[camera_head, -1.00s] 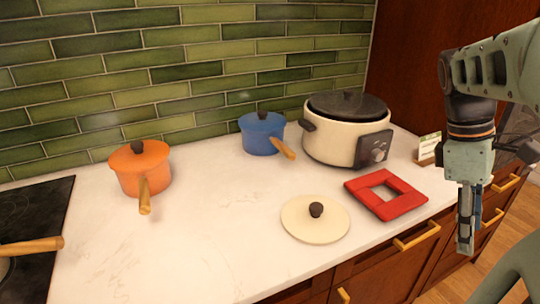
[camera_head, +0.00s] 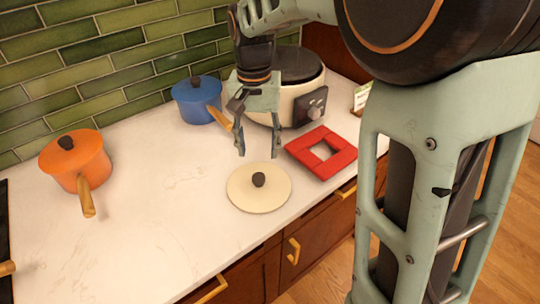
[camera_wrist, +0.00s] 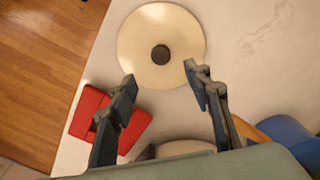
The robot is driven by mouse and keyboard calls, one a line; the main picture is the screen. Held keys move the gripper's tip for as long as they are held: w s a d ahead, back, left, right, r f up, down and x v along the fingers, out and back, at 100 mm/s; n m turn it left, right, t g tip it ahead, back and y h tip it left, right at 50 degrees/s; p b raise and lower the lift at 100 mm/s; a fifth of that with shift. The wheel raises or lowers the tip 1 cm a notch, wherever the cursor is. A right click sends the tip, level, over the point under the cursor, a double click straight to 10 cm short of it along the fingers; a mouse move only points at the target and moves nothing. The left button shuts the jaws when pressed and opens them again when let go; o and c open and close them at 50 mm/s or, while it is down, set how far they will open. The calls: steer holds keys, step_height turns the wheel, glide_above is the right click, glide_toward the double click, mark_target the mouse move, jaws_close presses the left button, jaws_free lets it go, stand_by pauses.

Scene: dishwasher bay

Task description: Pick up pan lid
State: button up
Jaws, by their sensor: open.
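The pan lid (camera_head: 243,198) is a flat cream disc with a dark round knob (camera_head: 259,179). It lies on the white counter near its front edge. In the wrist view the lid (camera_wrist: 135,38) shows whole at the top, with its knob (camera_wrist: 160,54) near the middle of the picture. My gripper (camera_head: 259,155) is open and empty. In the head view it points down, above and a little behind the lid. In the wrist view my fingertips (camera_wrist: 159,76) stand apart, just below the knob in the picture, touching nothing that I can see.
A red square trivet (camera_head: 336,164) lies right of the lid. A cream slow cooker (camera_head: 287,106) stands behind my gripper. A blue pot (camera_head: 197,104) and an orange pot (camera_head: 74,161) stand to the left. The counter (camera_head: 165,205) left of the lid is clear.

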glide_above(259, 176)
steer(key=f, duration=0.4)
steer(key=shift+a+f, duration=0.3)
steer(key=shift+f, duration=0.1)
steer(key=shift+d+f, duration=0.15)
steer(key=shift+f, duration=1.4)
steer(key=shift+d+f, duration=0.1)
steer(key=shift+f, duration=1.4)
steer(key=shift+c, duration=0.3)
jaws_close()
